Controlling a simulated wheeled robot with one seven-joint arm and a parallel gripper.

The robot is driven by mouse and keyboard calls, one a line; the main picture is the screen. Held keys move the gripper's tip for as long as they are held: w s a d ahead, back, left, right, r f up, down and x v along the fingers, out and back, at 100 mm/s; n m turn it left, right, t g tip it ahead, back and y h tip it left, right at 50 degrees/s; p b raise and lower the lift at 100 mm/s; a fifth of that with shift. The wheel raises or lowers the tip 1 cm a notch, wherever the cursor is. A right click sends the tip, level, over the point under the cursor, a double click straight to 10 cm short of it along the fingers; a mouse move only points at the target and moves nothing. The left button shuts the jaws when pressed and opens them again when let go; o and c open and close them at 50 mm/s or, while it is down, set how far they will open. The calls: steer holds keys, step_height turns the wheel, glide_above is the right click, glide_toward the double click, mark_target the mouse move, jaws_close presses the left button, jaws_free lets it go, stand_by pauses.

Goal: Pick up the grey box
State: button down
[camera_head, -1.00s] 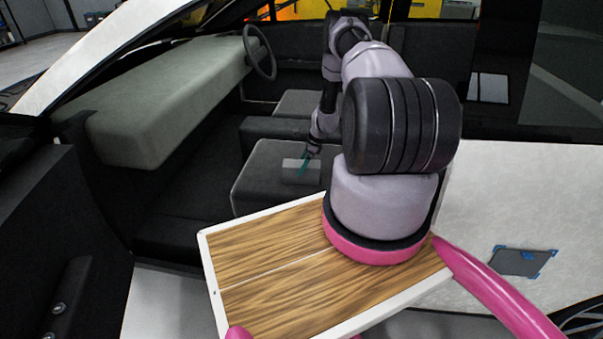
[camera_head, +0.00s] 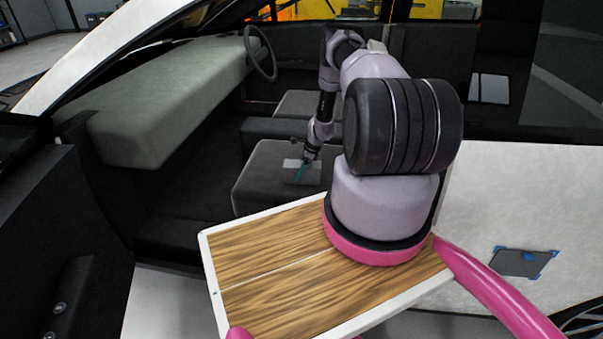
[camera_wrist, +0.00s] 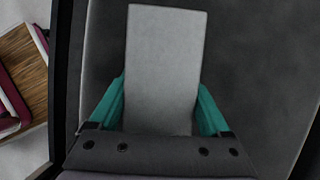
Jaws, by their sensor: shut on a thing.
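The grey box (camera_wrist: 163,65) is a plain pale grey block between the two green fingers of my gripper (camera_wrist: 162,108) in the wrist view. The fingers press on its left and right sides. In the head view, the grey box (camera_head: 300,168) is small and shows at the dark seat (camera_head: 262,190) inside the car. My gripper (camera_head: 301,173) reaches down to it from above. I cannot tell whether the box rests on the seat or is just above it.
The car's side opening surrounds my arm. A steering wheel (camera_head: 260,52) and a grey dashboard (camera_head: 170,105) are at the left. My wood-topped base is in front. A dark patch with blue corners (camera_head: 523,262) is on the white body panel at the right.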

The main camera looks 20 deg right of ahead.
step_height(320, 180, up, 9)
steer(key=shift+r, duration=0.55)
steer(key=shift+a, duration=0.1)
